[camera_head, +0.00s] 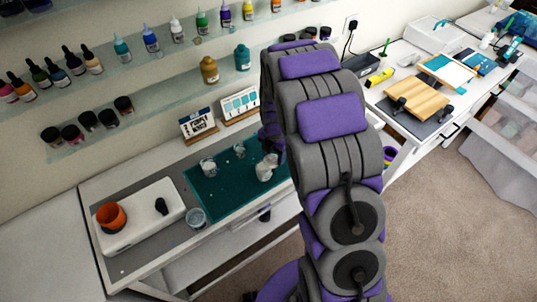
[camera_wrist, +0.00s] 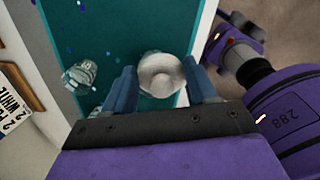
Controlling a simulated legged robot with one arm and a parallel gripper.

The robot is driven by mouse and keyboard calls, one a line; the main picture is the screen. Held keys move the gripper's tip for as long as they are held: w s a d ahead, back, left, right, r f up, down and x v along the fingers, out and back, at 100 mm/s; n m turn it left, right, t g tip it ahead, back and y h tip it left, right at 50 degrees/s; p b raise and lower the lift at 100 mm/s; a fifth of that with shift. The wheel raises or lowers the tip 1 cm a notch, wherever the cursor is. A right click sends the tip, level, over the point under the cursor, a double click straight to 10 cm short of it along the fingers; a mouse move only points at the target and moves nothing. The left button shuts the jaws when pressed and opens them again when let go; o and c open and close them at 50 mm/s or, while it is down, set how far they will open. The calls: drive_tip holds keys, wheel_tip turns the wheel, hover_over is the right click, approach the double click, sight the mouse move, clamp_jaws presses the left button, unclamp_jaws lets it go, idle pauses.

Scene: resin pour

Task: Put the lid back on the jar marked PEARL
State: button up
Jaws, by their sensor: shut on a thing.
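My gripper (camera_wrist: 163,88) has its two blue fingers on either side of a pale round piece (camera_wrist: 161,72) that looks like a lid, and it is shut on it. In the head view a whitish jar (camera_head: 265,172) stands on the teal mat (camera_head: 221,191), just below my gripper (camera_head: 271,150). I cannot tell whether the lid touches the jar's rim. No PEARL marking is readable. My arm hides part of the bench to the right of the jar.
Two clear jars (camera_head: 208,167) (camera_head: 240,150) stand on the mat's back part. A cup with bluish contents (camera_head: 196,217) is at the mat's front left. An orange pot (camera_head: 111,216) sits on a white box (camera_head: 140,223) at left. Label cards (camera_head: 198,124) stand behind, under bottle shelves.

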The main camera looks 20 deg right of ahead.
sight(265, 160)
drive_tip(key=shift+d, duration=0.45)
drive_tip(key=shift+a, duration=2.85)
drive_tip(key=shift+d, duration=0.6)
drive_tip(key=shift+a, duration=0.3)
drive_tip(key=shift+f, duration=0.1)
drive_tip(key=shift+d, duration=0.5)
drive_tip(key=shift+f, duration=0.1)
drive_tip(key=o, duration=1.1)
drive_tip(key=shift+o, duration=0.4)
